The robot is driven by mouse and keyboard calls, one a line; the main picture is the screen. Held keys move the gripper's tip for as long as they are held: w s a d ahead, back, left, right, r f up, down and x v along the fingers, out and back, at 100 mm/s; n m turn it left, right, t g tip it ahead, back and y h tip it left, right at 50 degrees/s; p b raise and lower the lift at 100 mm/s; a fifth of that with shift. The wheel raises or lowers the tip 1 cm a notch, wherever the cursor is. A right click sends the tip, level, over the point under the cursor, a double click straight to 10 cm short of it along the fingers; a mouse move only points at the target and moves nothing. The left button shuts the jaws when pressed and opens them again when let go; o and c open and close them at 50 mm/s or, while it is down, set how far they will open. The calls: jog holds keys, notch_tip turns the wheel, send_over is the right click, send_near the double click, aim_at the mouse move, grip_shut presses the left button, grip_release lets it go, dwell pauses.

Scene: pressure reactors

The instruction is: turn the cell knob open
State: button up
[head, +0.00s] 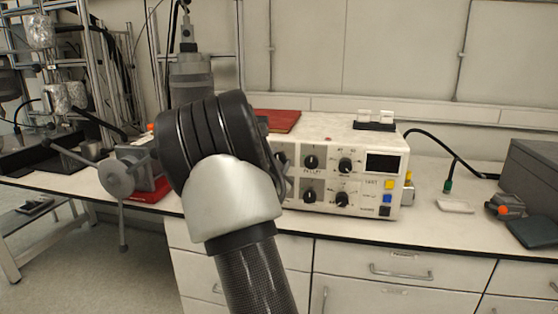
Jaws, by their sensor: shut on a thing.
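A white instrument box (335,135) stands on the bench, its front panel covered with black knobs. The upper knobs (311,162) and lower knobs (309,196) in view are free of my gripper. My arm covers the panel's left part. Only a grey metal sliver of my gripper (286,178) shows there, close against the panel. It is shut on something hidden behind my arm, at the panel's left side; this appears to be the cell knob. The fingertips and the knob's angle cannot be seen.
A grey spoked handle (118,177) stands at the left bench edge, near a metal frame. A red book (278,120) lies behind the box. Cables and a grey case (530,170) are at the right. Drawers (400,270) are below.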

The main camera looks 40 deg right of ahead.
jog(key=n, duration=0.4)
jog(key=n+p, duration=0.1)
jog(key=n, duration=0.3)
jog(key=shift+n, duration=0.3)
jog(key=n+p, duration=0.2)
jog(key=n, duration=0.2)
jog(key=shift+n+p, duration=0.75)
jog(key=shift+n, duration=1.55)
jog(key=shift+f, duration=0.1)
jog(key=o, duration=1.1)
jog(key=shift+c, duration=0.2)
jog(key=shift+a, duration=0.15)
